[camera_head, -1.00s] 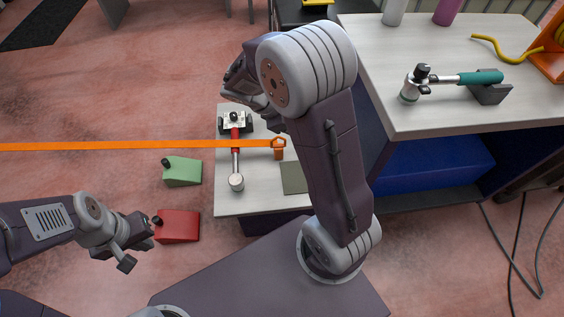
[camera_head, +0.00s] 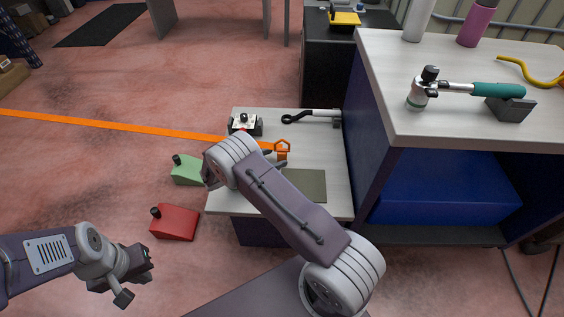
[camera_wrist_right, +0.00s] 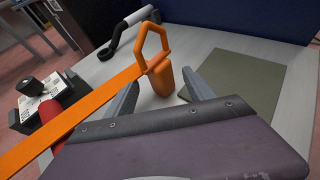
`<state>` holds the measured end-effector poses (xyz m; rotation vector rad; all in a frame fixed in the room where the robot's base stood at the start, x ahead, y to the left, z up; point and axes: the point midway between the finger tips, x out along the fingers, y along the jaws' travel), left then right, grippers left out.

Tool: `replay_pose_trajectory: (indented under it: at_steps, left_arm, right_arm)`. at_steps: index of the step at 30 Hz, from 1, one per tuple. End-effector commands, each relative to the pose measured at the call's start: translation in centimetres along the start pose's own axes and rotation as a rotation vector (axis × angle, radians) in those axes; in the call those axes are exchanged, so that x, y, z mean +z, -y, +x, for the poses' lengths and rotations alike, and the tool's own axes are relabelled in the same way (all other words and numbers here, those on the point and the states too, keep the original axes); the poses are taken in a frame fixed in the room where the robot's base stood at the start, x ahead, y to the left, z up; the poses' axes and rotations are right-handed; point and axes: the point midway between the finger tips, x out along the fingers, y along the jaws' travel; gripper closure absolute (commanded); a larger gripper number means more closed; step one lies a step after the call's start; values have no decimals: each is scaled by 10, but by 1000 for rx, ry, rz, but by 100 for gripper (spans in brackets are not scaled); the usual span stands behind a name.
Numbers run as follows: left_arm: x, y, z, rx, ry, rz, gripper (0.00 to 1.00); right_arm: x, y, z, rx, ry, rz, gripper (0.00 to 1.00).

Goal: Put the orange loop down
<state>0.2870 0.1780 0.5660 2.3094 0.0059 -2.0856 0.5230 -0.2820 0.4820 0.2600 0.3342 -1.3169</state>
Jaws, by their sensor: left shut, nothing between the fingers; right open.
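The orange loop (camera_head: 283,147) is a hexagonal ring at the end of a long orange strap (camera_head: 120,126), over the low white bench. In the right wrist view the loop (camera_wrist_right: 152,42) stands up above an orange tab (camera_wrist_right: 162,78). The tab is between the spread fingers of my right gripper (camera_wrist_right: 162,88), which is open. I cannot tell whether the fingers touch it. In the head view my right arm hides most of that gripper. My left gripper (camera_head: 138,274) is shut and empty, over the floor at the lower left, away from the loop.
The low bench (camera_head: 335,165) also carries a grey-green pad (camera_head: 304,186), a dark wrench (camera_head: 312,117) and a silver clamp block (camera_head: 244,124). A green wedge (camera_head: 187,170) and a red wedge (camera_head: 174,223) lie on the floor to the left. A taller workbench (camera_head: 400,100) stands at the right.

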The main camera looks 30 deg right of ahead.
Motion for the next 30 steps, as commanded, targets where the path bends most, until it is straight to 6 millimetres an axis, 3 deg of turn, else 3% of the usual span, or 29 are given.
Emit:
replay_pose_trajectory:
  at_steps: [8,17,25,26,30]
  left_arm:
    - [1,0,7,0,0,0,100]
    - [3,1,32,0,0,0,100]
    - [3,1,32,0,0,0,100]
    - [3,1,32,0,0,0,100]
    - [3,1,32,0,0,0,100]
  right_arm:
    - [-1,0,16,-1,1,2,37]
    - [-3,0,71,-2,0,3,37]
    - [0,0,76,0,0,1,37]
    - [0,0,76,0,0,1,40]
    - [0,0,75,0,0,1,79]
